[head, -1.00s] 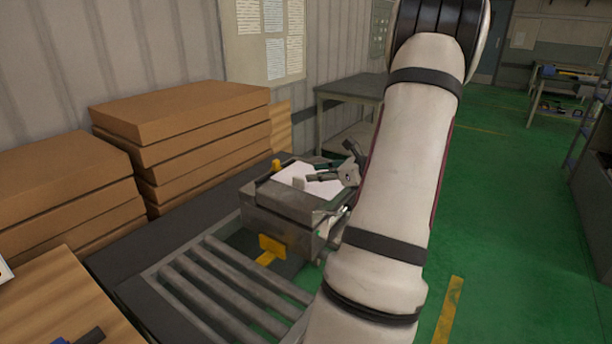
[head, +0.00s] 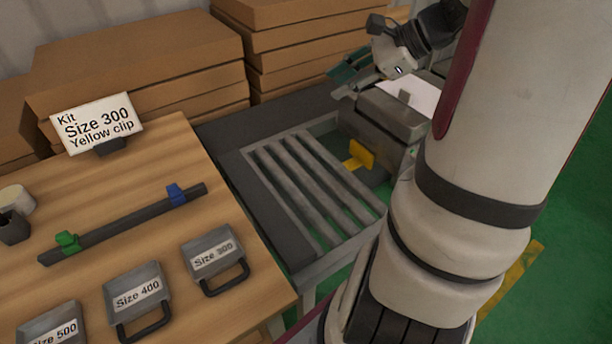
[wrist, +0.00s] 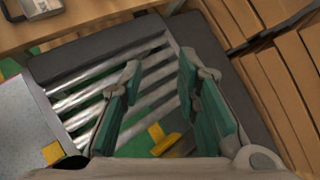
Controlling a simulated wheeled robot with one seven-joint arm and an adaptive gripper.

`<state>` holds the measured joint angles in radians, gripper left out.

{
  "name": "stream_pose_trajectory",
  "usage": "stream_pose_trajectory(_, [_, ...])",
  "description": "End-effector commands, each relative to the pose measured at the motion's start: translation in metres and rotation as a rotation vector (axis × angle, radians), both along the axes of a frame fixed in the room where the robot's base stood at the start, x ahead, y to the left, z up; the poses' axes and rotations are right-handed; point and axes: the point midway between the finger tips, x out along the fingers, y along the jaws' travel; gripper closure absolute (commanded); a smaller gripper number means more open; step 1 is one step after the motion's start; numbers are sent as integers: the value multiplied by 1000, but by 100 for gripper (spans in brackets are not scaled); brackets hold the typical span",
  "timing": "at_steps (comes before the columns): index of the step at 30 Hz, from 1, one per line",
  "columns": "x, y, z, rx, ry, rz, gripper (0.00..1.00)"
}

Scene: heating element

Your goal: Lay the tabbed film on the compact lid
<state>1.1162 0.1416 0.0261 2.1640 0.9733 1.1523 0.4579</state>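A white sheet with a small raised tab, which looks like the tabbed film (head: 422,92), lies on top of a grey machine in the head view, partly hidden by my arm. A grey tray-like lid with a black handle, labelled Size 300 (head: 212,252), lies on the wooden table. Similar lids labelled Size 400 (head: 136,292) and Size 500 (head: 50,325) lie to its left. Which one is the compact lid is not marked. My gripper (wrist: 160,72) is open and empty above the rollers, its teal fingers apart. It is beside the machine, away from the lids.
A roller conveyor (head: 310,180) lies between table and machine (head: 385,115), with a yellow plate (head: 362,154) at the machine's side. A sign (head: 97,123) reads Kit Size 300 Yellow clip. A dark bar (head: 120,225) carries green and blue clips. Stacked cardboard (head: 130,60) stands behind.

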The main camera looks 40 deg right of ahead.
Motion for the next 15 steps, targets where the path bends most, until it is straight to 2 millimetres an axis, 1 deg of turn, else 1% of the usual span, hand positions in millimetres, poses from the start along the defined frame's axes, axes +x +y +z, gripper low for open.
stream_pose_trajectory(1, [2,37,8,-74,10,130,71])
stream_pose_trajectory(2, [0,56,10,-118,16,205,71])
stream_pose_trajectory(3, [-4,80,13,-176,25,305,71])
stream_pose_trajectory(5, [-12,113,16,-264,30,454,71])
stream_pose_trajectory(6, [-20,134,18,-325,31,552,71])
stream_pose_trajectory(8, [-34,161,20,-416,30,698,71])
stream_pose_trajectory(9, [-44,177,20,-475,25,792,71])
stream_pose_trajectory(12, [-72,209,21,-631,6,1028,71])
stream_pose_trajectory(15, [-102,230,21,-791,-26,1256,71])
